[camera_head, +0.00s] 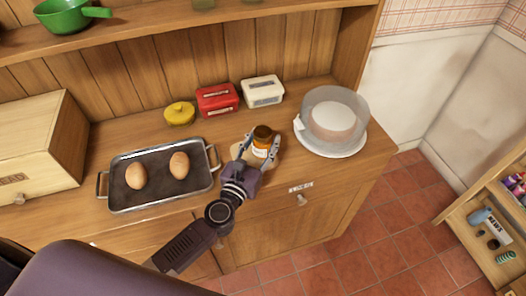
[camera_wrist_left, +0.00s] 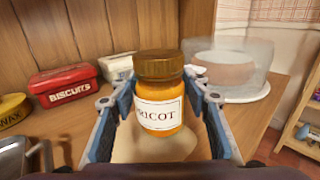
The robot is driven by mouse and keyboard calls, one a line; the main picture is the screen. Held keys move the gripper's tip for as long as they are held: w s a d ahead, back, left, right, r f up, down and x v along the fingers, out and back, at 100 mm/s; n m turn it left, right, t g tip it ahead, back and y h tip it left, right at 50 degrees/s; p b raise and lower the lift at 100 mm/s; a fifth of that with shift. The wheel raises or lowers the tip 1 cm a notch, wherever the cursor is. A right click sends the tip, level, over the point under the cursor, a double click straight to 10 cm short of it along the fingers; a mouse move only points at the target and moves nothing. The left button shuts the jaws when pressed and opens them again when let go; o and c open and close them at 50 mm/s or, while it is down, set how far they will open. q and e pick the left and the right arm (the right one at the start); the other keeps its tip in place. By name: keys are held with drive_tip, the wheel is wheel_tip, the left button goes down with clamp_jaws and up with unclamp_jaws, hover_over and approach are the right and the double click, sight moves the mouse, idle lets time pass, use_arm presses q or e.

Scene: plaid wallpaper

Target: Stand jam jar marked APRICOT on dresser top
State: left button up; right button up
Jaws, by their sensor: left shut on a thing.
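The jam jar (camera_head: 261,145) has a brown lid, orange contents and a white label. In the left wrist view the jar (camera_wrist_left: 159,92) stands upright, and the visible label letters end in "ICOT". My left gripper (camera_head: 262,141) is shut on the jar, with one blue-grey finger on each side; the fingers also show in the left wrist view (camera_wrist_left: 160,103). The jar is over the front right part of the wooden dresser top (camera_head: 318,172), above a pale patch (camera_head: 238,150). I cannot tell whether its base touches the surface. My right gripper is not in view.
A metal tray (camera_head: 152,198) with two eggs lies left of the jar. A yellow pot (camera_head: 180,114), red tin (camera_head: 217,99) and white tin (camera_head: 262,91) stand behind. A clear-domed cake plate (camera_head: 333,149) stands close on the right. A wooden bread box (camera_head: 40,150) is far left.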

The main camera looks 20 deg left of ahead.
sight(263, 148)
use_arm(q)
wheel_tip(263, 148, down, 3)
drive_tip(key=shift+f+b, duration=0.15)
drive_tip(key=shift+b, duration=0.45)
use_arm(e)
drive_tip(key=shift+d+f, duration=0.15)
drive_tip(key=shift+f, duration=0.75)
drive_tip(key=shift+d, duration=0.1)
use_arm(q)
drive_tip(key=shift+f, duration=0.1)
drive_tip(key=o, duration=1.4)
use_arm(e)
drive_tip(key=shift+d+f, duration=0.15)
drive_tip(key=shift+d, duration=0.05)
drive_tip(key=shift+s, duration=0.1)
